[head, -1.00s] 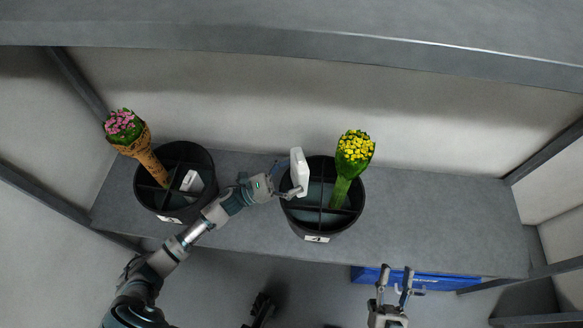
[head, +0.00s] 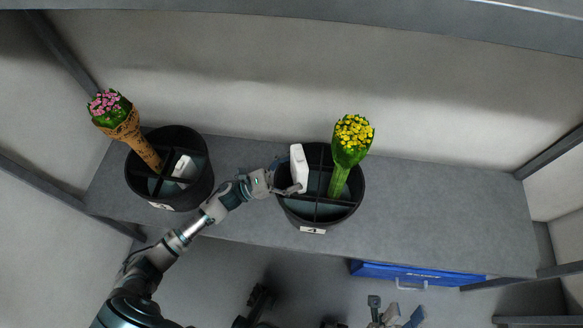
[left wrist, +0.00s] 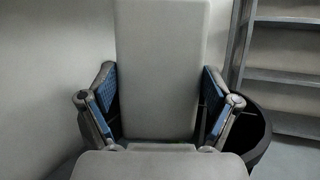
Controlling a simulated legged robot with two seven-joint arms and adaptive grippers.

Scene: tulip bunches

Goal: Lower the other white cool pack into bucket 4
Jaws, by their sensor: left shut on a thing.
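Bucket 4 (head: 312,230) is a black round bucket with dividers and a "4" label, on the shelf. My left gripper (head: 289,189) is shut on a white cool pack (head: 299,166), held upright at the left part of bucket 4. How deep its lower end sits is hard to tell. In the left wrist view the pack (left wrist: 161,70) stands between both fingers, with a dark bucket rim (left wrist: 264,140) behind. Another white cool pack (head: 183,167) is in the left bucket (head: 190,200). My right gripper (head: 394,312) is open and empty at the bottom edge.
A yellow tulip bunch (head: 350,150) in a green wrap stands in bucket 4, right of the pack. A pink bunch (head: 118,118) in a brown wrap leans in the left bucket. The grey shelf (head: 450,220) is clear to the right. A blue box (head: 415,275) lies below its front edge.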

